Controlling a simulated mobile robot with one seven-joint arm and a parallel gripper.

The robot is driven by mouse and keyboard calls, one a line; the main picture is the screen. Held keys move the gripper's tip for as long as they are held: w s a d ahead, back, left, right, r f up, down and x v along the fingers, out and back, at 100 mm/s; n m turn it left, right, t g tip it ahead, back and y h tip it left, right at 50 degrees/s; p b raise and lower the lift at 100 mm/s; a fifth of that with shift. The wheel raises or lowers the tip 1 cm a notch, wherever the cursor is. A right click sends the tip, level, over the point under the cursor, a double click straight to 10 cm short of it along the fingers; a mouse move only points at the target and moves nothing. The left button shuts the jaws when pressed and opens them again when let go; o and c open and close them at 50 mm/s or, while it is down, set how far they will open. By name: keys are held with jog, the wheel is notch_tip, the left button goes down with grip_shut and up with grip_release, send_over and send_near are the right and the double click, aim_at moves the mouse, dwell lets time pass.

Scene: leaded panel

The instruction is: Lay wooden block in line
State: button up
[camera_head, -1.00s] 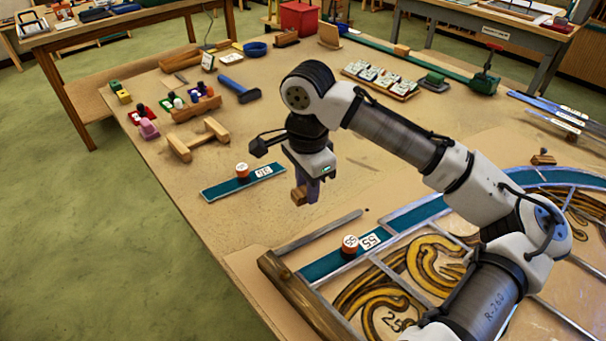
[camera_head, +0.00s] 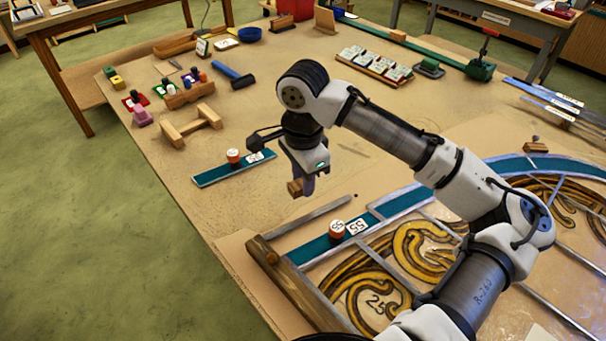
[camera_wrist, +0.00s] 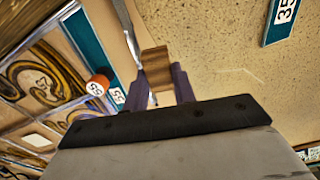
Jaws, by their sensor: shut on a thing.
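My gripper (camera_head: 304,184) is shut on a small wooden block (camera_head: 295,188) and holds it over the bare tabletop, behind the panel's near left corner. In the wrist view the block (camera_wrist: 157,68) sits between the two purple fingers, its striped grain showing. The leaded panel (camera_head: 410,255) lies at the lower right, with yellow swirls and teal border pieces. A grey lead strip (camera_head: 310,216) lies just behind that edge, below the block in the picture.
A loose teal strip (camera_head: 215,173) with another orange weight (camera_head: 233,156) lies left of my gripper. A wooden bar (camera_head: 290,280) borders the panel's left side. A wooden clamp-like piece (camera_head: 192,127), a blue hammer (camera_head: 234,76) and tile racks (camera_head: 375,65) stand farther back.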

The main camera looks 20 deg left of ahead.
aim_at(303, 206)
jog(key=shift+f+b, duration=1)
jog(key=shift+f, duration=1.75)
jog(key=shift+f, duration=0.1)
jog(key=o, duration=1.3)
jog(key=shift+o, duration=0.2)
jog(key=o, duration=0.6)
jog(key=shift+c, duration=0.2)
notch_tip(303, 206, up, 14)
jog(key=shift+f, duration=0.1)
